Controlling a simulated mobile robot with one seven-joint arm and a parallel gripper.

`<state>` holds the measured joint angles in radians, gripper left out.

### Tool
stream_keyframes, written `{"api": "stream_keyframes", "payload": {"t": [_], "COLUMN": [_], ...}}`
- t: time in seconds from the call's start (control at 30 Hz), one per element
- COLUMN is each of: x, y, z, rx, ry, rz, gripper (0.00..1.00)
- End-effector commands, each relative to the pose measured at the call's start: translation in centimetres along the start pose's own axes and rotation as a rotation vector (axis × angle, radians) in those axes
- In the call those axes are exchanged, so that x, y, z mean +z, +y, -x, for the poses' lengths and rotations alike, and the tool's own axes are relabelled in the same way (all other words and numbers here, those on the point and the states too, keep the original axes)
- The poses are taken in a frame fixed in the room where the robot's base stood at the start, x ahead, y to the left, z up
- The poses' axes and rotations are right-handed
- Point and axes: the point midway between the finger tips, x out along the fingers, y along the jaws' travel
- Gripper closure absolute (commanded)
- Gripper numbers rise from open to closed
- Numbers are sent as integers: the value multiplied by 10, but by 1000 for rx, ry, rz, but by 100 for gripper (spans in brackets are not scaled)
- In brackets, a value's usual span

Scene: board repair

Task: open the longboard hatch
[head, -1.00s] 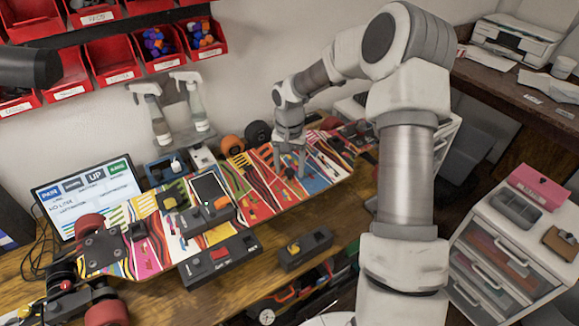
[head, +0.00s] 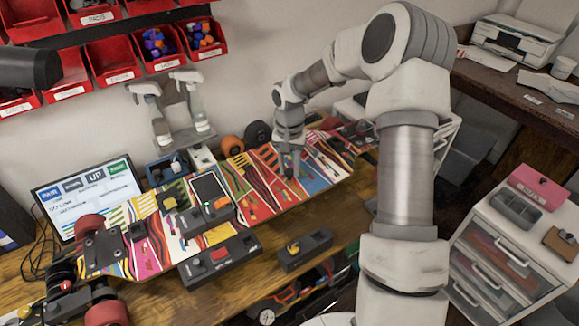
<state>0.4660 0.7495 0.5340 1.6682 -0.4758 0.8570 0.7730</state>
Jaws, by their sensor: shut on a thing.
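The longboard (head: 325,168) lies along the bench with its colourful striped underside up. My gripper (head: 289,168) reaches down onto its right half, with the fingers close together at the deck surface. They are shut on a small part there, which the fingers hide; I take it to be on the hatch (head: 268,158). The hatch outline is hard to make out among the stripes, and no raised lid or opening shows. Red wheels (head: 90,226) show at the board's left end.
Dark modules (head: 219,256) and (head: 304,249) another module lie along the board's front edge. Spray bottles (head: 192,100) and a screen (head: 88,196) stand behind it. Red bins (head: 112,58) hang above. A white drawer unit (head: 515,250) stands at right.

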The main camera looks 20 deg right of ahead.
Motion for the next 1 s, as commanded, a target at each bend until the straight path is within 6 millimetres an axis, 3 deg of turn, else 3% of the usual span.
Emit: {"api": "stream_keyframes", "payload": {"t": [1.0], "x": [-2], "y": [-2], "z": [6], "rx": [17], "ry": [-16], "rz": [0], "gripper": [100]}}
